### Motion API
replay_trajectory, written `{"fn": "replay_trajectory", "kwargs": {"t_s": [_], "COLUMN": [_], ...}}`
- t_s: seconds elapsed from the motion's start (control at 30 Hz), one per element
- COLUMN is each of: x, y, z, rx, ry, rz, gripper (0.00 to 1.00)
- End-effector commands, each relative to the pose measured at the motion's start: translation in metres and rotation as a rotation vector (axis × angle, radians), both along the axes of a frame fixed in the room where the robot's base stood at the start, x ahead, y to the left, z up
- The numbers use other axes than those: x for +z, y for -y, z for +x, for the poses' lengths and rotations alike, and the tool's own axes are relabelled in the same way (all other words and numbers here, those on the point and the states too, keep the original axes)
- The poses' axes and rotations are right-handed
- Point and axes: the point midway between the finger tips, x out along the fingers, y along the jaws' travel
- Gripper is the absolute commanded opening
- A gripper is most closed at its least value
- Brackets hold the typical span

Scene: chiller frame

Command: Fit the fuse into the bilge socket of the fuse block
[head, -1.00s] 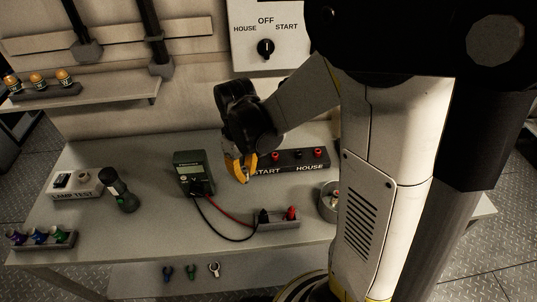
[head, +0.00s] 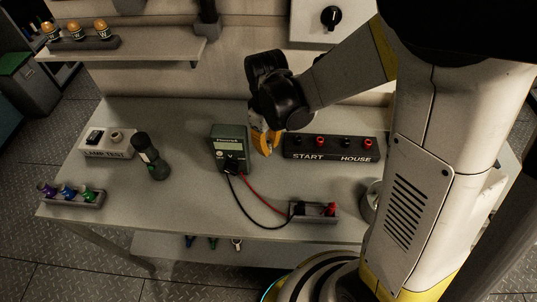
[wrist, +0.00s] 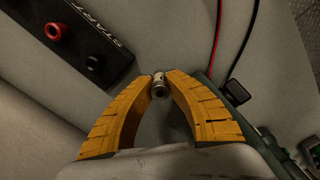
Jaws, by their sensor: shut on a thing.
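My gripper (wrist: 158,92) is shut on a small metal-ended cylinder, the fuse (wrist: 158,84), which sticks out between the yellow fingertips in the wrist view. In the head view my gripper (head: 266,142) is above the table, between the green meter and the black START/HOUSE strip. The fuse is too small to make out there. I cannot read a bilge label anywhere, and I cannot identify the fuse block or its socket in these views.
The green meter (head: 230,145) has red and black leads running to a small grey block (head: 315,213). The START/HOUSE strip (head: 330,148) carries red and black posts. A LAMP TEST box (head: 107,146), a dark torch-like object (head: 151,157) and a rack (head: 75,199) stand left.

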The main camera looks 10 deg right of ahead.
Motion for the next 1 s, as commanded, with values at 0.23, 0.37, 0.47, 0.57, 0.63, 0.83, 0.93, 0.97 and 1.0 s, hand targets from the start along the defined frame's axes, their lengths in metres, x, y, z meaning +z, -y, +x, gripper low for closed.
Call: {"fn": "replay_trajectory", "kwargs": {"t_s": [0.23, 0.37, 0.47, 0.57, 0.63, 0.83, 0.93, 0.97, 1.0], "x": [-0.037, -0.039, -0.038, -0.040, -0.043, -0.041, -0.041, -0.041, -0.041], "y": [0.000, 0.000, 0.000, 0.000, 0.000, 0.000, 0.000, 0.000, 0.000], "z": [0.000, 0.000, 0.000, 0.000, 0.000, 0.000, 0.000, 0.000, 0.000], "rx": [-0.001, -0.001, -0.001, -0.001, -0.001, -0.001, -0.001, -0.001, -0.001], "ry": [0.000, 0.000, 0.000, 0.000, 0.000, 0.000, 0.000, 0.000, 0.000], "rz": [0.000, 0.000, 0.000, 0.000, 0.000, 0.000, 0.000, 0.000, 0.000], "gripper": [0.00, 0.00, 0.00, 0.00, 0.00, 0.35, 0.35, 0.35, 0.35]}}
